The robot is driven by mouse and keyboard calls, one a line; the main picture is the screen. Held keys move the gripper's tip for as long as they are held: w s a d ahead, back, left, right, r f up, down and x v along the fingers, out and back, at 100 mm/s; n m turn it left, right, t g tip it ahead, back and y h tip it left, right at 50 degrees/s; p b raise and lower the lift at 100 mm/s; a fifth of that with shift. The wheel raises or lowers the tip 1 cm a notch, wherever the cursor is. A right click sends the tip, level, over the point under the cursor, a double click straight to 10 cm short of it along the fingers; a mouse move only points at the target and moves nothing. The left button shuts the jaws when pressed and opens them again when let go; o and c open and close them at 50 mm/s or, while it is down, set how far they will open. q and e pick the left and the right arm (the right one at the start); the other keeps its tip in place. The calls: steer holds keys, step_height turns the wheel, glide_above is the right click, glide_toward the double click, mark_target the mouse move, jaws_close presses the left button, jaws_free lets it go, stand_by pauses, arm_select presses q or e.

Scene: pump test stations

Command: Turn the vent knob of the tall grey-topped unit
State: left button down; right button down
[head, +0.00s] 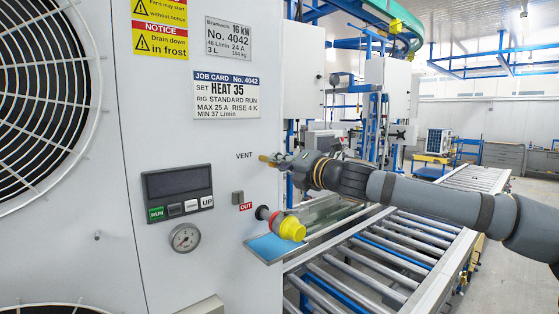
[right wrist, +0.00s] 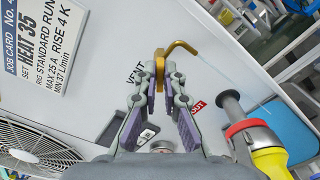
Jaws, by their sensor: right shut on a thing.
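The unit (head: 222,130) is a large pale panel on the left of the head view; its top is out of view. The vent knob (head: 266,158) is a small brass piece beside the printed word VENT. In the right wrist view the brass knob (right wrist: 160,66) has a bent brass spout (right wrist: 183,46) next to it. My right gripper (head: 280,160) reaches in from the right. Its two fingertips (right wrist: 160,80) are closed on the knob from both sides and partly hide it. My left gripper is not in view.
A yellow-capped coupling with a red ring (head: 290,228) sticks out below my right gripper, above a blue-lined tray (head: 272,247). A display with buttons (head: 178,190) and a gauge (head: 185,237) are on the panel. A roller conveyor (head: 400,240) runs beneath my right arm.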

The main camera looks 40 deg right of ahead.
steer(key=shift+m+p, duration=0.7)
steer(key=shift+m, duration=2.8)
steer(key=shift+f, duration=0.1)
steer(key=c, duration=1.5)
jaws_free()
